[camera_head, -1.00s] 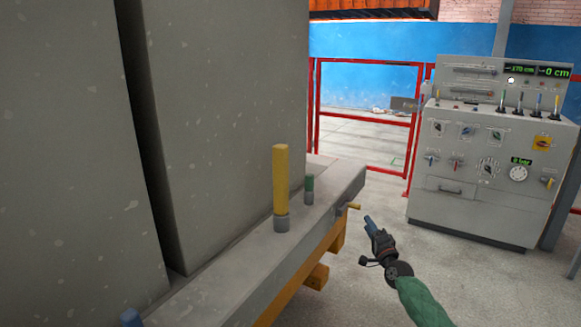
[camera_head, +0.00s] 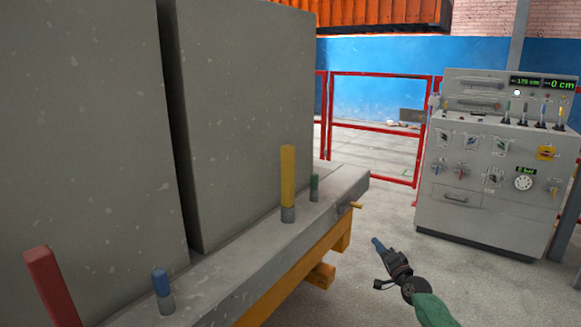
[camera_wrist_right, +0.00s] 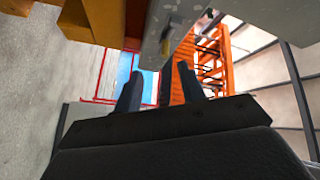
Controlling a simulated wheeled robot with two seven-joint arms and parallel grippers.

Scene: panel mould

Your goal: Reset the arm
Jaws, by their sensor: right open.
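My right gripper (camera_head: 380,246) shows in the head view at the lower middle right, at the end of my green-sleeved arm. It is in free air beside the grey mould's end and touches nothing that I can see. In the right wrist view its two dark fingers (camera_wrist_right: 158,88) stand apart with nothing between them. The grey panel mould (camera_head: 245,130) fills the left of the head view. A small yellow peg (camera_head: 356,205) sticks out of its ledge, left of and above the gripper. My left gripper is not in view.
Yellow (camera_head: 288,178), green (camera_head: 314,187), blue (camera_head: 162,288) and red (camera_head: 50,285) handles stand along the mould's ledge. A grey control console (camera_head: 485,180) stands at right. A red fence (camera_head: 375,128) runs behind. The floor between mould and console is clear.

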